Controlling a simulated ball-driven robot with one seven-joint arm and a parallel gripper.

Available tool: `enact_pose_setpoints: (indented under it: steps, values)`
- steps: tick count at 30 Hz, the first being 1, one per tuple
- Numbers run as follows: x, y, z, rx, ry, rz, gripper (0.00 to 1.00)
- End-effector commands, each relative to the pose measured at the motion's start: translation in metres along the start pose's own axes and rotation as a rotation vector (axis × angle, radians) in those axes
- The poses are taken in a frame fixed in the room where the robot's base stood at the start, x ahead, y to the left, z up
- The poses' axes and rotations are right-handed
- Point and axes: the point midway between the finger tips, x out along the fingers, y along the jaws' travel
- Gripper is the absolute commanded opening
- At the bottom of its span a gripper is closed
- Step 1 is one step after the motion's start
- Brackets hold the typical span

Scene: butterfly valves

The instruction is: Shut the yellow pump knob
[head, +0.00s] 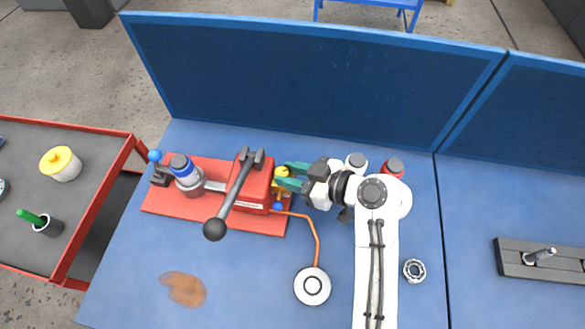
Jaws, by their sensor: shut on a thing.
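The yellow pump knob (282,172) is on the right end of the red pump (252,186), above a blue ball end. My gripper (286,177) comes in from the right with its green fingers at the yellow knob. It is shut on the knob, and the fingers hide part of it. The pump's grey lever with a black ball (214,229) leans toward the front left. The knob's turn angle cannot be told.
A red base plate (160,205) carries the pump and a blue-and-grey cylinder (185,174). An orange hose (316,240) runs to a round white disc (312,286). A bearing ring (414,270) lies right of my arm. A blue panel (310,85) stands behind.

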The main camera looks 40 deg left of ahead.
Motion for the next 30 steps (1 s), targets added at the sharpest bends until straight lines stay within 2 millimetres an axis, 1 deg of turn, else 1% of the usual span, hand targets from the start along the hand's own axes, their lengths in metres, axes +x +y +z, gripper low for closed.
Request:
enact_pose_setpoints:
  steps: [1, 6, 15, 21, 30]
  values:
    - [0.0004, -0.0035, -0.0001, 0.016, 0.001, 0.037, 0.02]
    - [0.0006, -0.0063, -0.0005, 0.069, 0.001, 0.17, 0.02]
    - [0.0017, -0.0097, -0.0009, 0.14, 0.0, 0.338, 0.02]
    - [0.0023, -0.0106, -0.0012, 0.163, 0.0, 0.396, 0.02]
    - [0.0022, -0.0102, -0.0013, 0.172, 0.0, 0.42, 0.02]
